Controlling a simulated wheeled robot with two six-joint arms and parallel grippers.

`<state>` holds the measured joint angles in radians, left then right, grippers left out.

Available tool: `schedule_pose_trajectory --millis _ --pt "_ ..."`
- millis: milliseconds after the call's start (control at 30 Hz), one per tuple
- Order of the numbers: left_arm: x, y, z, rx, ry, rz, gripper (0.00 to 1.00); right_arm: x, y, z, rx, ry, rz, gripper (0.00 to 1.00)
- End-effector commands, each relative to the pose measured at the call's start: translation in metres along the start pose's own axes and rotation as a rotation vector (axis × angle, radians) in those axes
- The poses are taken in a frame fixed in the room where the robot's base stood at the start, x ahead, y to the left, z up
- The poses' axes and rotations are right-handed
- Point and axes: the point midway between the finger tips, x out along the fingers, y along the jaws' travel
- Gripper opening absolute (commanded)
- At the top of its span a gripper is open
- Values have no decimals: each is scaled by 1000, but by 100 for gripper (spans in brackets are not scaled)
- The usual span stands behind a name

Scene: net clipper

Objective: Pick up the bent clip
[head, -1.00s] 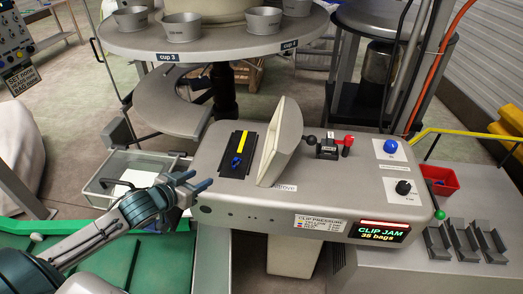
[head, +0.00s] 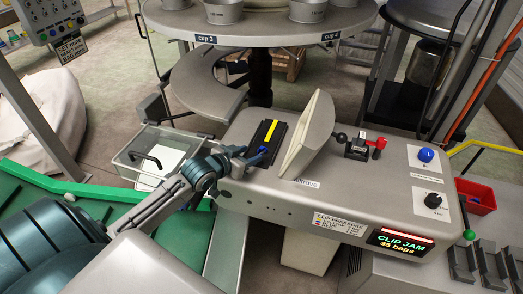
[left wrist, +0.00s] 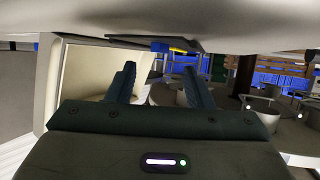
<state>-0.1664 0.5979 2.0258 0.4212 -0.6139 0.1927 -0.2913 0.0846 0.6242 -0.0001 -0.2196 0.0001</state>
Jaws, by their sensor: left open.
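A small blue piece (head: 263,150), which looks like the bent clip, sits at the near end of a black slot plate (head: 257,147) with a yellow strip (head: 269,132), on top of the grey clipper machine (head: 240,196). Its bend is too small to make out. My left gripper (head: 250,158) is open at the machine's left edge, its fingers just short of the blue piece and apparently empty. In the left wrist view, the open fingers (left wrist: 158,85) show below a grey surface, with the blue piece (left wrist: 160,46) and yellow strip (left wrist: 178,50) beyond. My right gripper is out of view.
A tilted cream guard (head: 306,134) stands right of the slot, then a red-knobbed lever (head: 378,143). The display (head: 401,243) reads CLIP JAM, 35 bags. A clear tray (head: 133,157) is left of the machine. A red bin (head: 476,197) is far right. The round cup table (head: 270,25) overhangs behind.

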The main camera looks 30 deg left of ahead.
Motion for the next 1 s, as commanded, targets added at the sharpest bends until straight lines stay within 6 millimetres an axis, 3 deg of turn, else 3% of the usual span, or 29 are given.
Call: schedule_pose_trajectory --millis 300,567,800,1000 --pt "36 1 2 -3 1 -1 47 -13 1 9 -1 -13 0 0" --pt "39 1 4 0 0 -1 47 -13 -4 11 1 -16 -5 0" --pt "39 1 4 0 0 -1 4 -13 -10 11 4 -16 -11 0" --pt "39 1 4 -1 0 -1 0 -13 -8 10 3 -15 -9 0"
